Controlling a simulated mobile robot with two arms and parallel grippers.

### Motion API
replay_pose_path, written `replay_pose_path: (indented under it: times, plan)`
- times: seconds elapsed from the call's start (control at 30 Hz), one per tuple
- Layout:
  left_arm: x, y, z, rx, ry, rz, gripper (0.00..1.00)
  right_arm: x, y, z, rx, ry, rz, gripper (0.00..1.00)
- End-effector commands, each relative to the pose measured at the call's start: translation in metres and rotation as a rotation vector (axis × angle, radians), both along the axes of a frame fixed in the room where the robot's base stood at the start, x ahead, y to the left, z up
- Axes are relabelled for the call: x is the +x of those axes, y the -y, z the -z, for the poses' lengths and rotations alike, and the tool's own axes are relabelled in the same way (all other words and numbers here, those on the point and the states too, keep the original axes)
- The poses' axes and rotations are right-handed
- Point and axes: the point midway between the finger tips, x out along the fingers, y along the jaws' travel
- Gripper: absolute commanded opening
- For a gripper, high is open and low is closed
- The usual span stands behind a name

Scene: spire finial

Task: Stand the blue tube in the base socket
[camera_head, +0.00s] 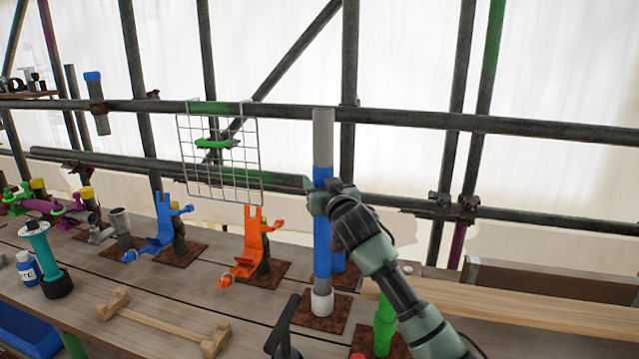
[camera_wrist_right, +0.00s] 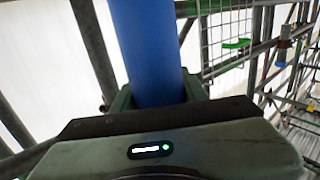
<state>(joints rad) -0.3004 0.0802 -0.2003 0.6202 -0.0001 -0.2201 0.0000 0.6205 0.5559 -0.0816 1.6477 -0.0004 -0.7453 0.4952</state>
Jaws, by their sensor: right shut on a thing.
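The blue tube (camera_head: 321,255) stands about upright in the head view, with a grey upper end (camera_head: 322,135) and a pale lower end (camera_head: 321,301). My right gripper (camera_head: 322,198) is shut on it above its middle. In the wrist view the blue tube (camera_wrist_right: 147,50) rises between the jaws of my right gripper (camera_wrist_right: 158,98). The pale lower end is in front of a rusty base plate (camera_head: 335,321); I cannot tell whether it touches. A short blue piece (camera_head: 338,262) shows behind the tube. I cannot make out the socket opening. My left gripper is not in view.
An orange bracket (camera_head: 247,252) and a blue bracket (camera_head: 160,232) stand on rusty plates to the left. A green post (camera_head: 384,325) is close on the right. A wooden cradle (camera_head: 160,322) lies in front. Scaffold rails (camera_head: 420,118) and a wire grid (camera_head: 221,155) are behind.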

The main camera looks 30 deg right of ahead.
Motion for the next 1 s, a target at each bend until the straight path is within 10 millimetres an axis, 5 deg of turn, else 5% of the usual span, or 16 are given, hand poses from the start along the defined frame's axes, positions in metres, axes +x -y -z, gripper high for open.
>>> replay_pose_path:
  times: [0.23,0.27,0.33,0.57,0.7,1.0]
  plan:
    - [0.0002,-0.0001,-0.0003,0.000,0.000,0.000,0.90,-0.0006,0.0002,-0.0049,-0.002,0.010,0.000,0.00]
    - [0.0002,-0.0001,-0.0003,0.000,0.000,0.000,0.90,-0.0006,0.0002,-0.0049,-0.002,0.010,0.000,0.49]
    - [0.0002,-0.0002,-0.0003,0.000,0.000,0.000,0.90,-0.0005,0.0002,-0.0046,-0.001,0.009,0.000,0.68]
    - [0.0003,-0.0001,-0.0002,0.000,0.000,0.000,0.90,-0.0002,0.0000,-0.0020,-0.001,0.004,0.000,0.69]
    - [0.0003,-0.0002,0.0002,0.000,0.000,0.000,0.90,0.0003,-0.0001,0.0031,0.002,-0.006,0.000,0.96]
    - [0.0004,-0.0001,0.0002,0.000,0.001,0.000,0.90,0.0000,0.0000,0.0008,0.000,-0.001,0.000,0.96]
